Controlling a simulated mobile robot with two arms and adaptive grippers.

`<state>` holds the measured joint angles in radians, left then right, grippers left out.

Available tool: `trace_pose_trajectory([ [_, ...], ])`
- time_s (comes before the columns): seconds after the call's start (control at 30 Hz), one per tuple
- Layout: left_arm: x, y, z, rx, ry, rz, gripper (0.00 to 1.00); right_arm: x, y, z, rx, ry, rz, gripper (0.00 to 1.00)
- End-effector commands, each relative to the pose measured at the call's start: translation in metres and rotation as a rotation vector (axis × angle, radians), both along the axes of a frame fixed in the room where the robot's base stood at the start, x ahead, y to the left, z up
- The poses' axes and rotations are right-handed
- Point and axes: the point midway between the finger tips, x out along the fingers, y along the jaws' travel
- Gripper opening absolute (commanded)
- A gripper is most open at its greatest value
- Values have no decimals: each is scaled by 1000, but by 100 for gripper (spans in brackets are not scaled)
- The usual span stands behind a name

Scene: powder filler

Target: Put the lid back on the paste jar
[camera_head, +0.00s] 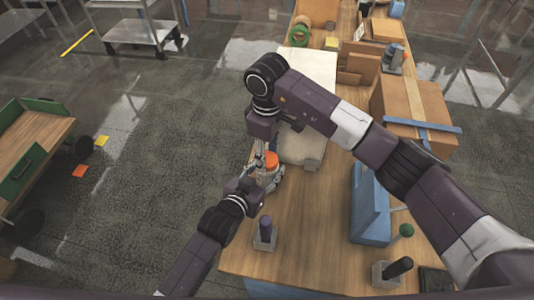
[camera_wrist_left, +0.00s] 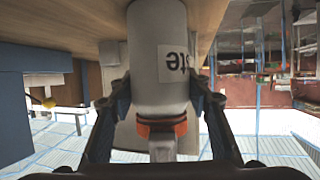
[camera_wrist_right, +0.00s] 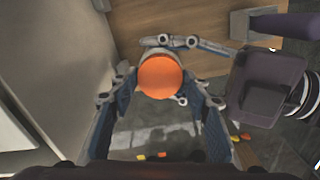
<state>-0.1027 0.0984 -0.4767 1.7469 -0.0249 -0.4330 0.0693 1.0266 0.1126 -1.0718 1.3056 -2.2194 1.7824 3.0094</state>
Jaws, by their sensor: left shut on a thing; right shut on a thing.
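The paste jar (camera_wrist_left: 160,50) is a white cylinder with a printed label and shows upside down in the left wrist view. My left gripper (camera_wrist_left: 162,95) is shut on the jar, with a finger on each side. The orange lid (camera_head: 271,160) is at the jar's mouth; in the left wrist view it is an orange band (camera_wrist_left: 162,126) at the jar's end. I cannot tell whether it is fully seated. My right gripper (camera_wrist_right: 160,88) is shut on the lid from above, with the lid's round top (camera_wrist_right: 160,77) between its fingers. The right arm partly hides the jar in the head view.
The wooden bench (camera_head: 300,230) runs away from me. A grey holder with a dark handle (camera_head: 265,233) stands near its left edge. A blue stand (camera_head: 370,205), another holder (camera_head: 390,272) and cardboard boxes (camera_head: 408,100) are on the right. The bench's front middle is clear.

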Motion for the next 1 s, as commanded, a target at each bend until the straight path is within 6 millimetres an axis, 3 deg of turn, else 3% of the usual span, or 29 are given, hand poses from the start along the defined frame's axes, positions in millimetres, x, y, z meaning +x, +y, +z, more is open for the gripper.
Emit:
trace_pose_trajectory([
  [0.03, -1, -1, -2, 0, 4, -1, 0, 1, 0, 1, 2, -2, 1, 37],
  [0.07, -1, -1, -2, 0, 4, -1, 0, 1, 0, 1, 1, -2, 1, 46],
  [0.2, -1, -1, -2, 0, 4, -1, 0, 0, 0, 1, 1, -2, 2, 61],
  [0.47, -1, -1, -2, -1, 5, -1, 0, 0, 0, 1, 0, -1, 3, 61],
  [0.8, -1, -1, -2, -1, 5, -1, 0, 0, 0, 39, 1, -2, 3, 61],
  [1.0, -1, -1, -2, -1, 5, -1, 0, 0, 0, 45, -1, 0, 3, 61],
])
